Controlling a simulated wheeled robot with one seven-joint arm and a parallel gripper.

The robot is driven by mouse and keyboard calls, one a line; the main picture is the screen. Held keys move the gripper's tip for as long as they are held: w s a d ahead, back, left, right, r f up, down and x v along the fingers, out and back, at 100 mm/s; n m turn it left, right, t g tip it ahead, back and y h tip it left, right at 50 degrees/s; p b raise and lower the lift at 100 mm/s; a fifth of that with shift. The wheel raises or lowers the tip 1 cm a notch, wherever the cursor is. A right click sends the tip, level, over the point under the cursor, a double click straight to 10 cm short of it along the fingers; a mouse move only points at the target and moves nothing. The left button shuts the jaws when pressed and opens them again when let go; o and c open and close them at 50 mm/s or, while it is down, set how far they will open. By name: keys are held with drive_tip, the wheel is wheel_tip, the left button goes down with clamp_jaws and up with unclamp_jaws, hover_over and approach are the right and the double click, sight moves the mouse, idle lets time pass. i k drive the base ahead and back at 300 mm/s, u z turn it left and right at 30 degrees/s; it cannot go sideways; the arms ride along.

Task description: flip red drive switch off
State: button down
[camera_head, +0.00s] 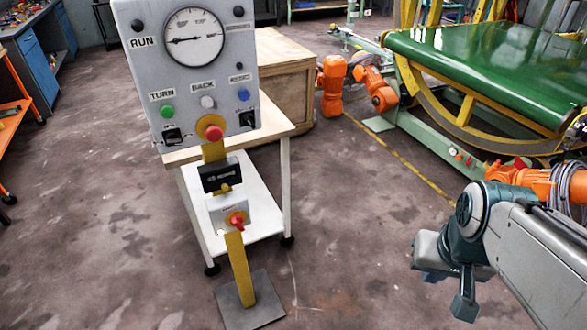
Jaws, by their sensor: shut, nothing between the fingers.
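A separate red mushroom button (210,130) is at the panel's lower edge. My gripper (462,308) is at the lower right, pointing down, shut and empty. It is well to the right of the switch and apart from it.
The post's dark base plate (249,301) lies on the floor. Orange and green machinery (490,60) fills the right back. The floor between post and gripper is clear.

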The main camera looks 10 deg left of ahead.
sight(237, 220)
drive_tip(key=u, duration=0.15)
drive_tip(key=i, duration=0.6)
drive_tip(key=u, duration=0.85)
drive_tip(key=i, duration=0.35)
drive_tip(key=u, duration=0.4)
